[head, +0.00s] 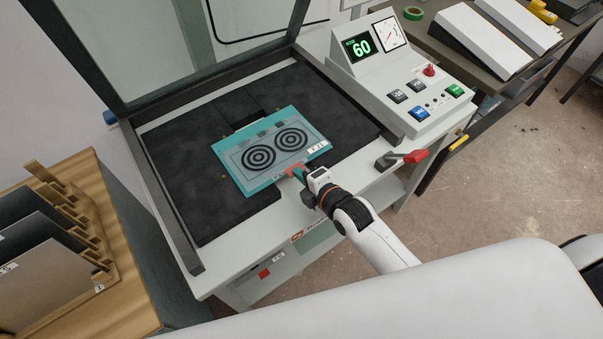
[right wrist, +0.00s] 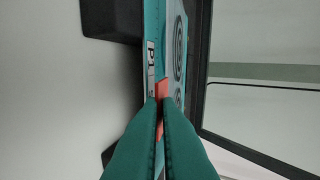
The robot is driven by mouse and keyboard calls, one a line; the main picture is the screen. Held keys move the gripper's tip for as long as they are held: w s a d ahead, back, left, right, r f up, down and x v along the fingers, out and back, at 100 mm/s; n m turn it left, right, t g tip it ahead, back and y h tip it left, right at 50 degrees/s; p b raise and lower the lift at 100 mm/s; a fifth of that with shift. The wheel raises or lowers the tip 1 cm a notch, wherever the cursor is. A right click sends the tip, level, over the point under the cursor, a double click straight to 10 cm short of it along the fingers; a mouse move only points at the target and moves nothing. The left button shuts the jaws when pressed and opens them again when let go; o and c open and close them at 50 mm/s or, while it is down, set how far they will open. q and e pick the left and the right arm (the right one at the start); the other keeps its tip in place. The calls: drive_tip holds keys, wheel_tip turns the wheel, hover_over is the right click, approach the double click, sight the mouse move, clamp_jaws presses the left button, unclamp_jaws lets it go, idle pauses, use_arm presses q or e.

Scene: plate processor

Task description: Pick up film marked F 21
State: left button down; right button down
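The film marked F 21 (head: 275,148) is a see-through sheet with two ringed circle patterns and a white "F 21" label at its right corner. It lies over a teal plate (head: 253,187) on the black bed of the processor. An orange-red tab (head: 292,171) is at the near edge. My right gripper (head: 298,174) is at that edge. In the right wrist view its green fingertips (right wrist: 161,100) are closed together on the orange-red tab (right wrist: 162,89), beside a label that starts "PL" on the plate (right wrist: 153,28). My left gripper is not in view.
The processor lid (head: 150,45) stands open behind the black bed (head: 203,213). A control panel (head: 405,85) with a green "60" display is at the right. A red-handled latch (head: 414,157) is at the near right. A wooden rack (head: 70,205) with sheets stands at the left.

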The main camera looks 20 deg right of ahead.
drive_tip(key=p+v, duration=0.9)
drive_tip(key=v, duration=0.5)
drive_tip(key=shift+s+f, duration=0.25)
drive_tip(key=shift+s, duration=0.25)
drive_tip(key=shift+d, duration=0.15)
